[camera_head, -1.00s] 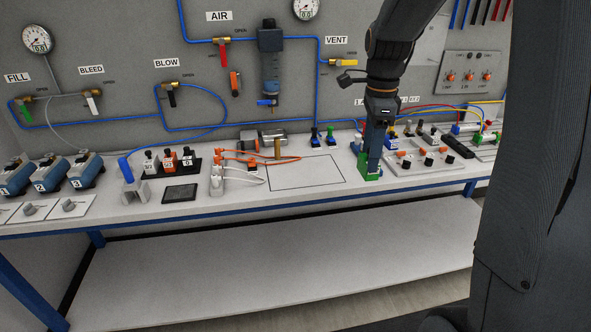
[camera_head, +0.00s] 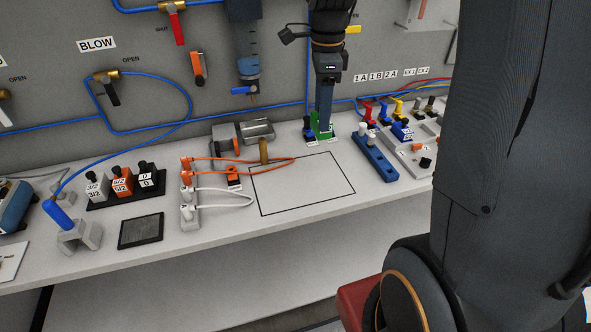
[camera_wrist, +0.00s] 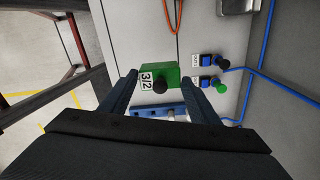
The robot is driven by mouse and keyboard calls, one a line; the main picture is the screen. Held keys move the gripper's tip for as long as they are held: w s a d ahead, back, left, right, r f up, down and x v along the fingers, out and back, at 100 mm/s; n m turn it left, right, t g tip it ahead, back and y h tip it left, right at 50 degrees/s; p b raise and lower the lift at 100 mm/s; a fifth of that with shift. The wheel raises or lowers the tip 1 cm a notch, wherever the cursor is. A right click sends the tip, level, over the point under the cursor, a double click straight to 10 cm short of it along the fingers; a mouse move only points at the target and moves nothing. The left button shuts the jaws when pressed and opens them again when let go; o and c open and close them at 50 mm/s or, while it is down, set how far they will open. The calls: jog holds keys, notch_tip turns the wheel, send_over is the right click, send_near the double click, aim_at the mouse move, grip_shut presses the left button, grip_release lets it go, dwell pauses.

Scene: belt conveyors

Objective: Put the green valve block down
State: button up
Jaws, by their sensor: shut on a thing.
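The green valve block (camera_wrist: 172,72) has a white "3/2" label and a black knob. In the wrist view it sits between the two finger ends of my gripper (camera_wrist: 159,78), which is shut on it. In the head view my gripper (camera_head: 324,127) points down over the back of the bench, and part of the green block (camera_head: 322,134) shows at its fingertips. The fingers hide much of the block there. I cannot tell its exact height above the bench.
A blue manifold with white knobs (camera_head: 377,160) lies right of my gripper. Small button units (camera_wrist: 205,60) stand close to the block.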

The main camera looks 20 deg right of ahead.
jog(key=s+a+f, duration=0.1)
jog(key=s+a, duration=0.3)
jog(key=a, duration=0.2)
jog(key=shift+w+a+f+p, duration=0.15)
jog(key=shift+f+p, duration=0.65)
jog(key=shift+f, duration=1.8)
jog(key=shift+s+a+f+p, duration=0.15)
jog(key=shift+f+p, duration=0.65)
jog(key=shift+f, duration=1.8)
jog(key=shift+w, duration=0.1)
jog(key=shift+f, duration=0.15)
jog(key=o, duration=1.2)
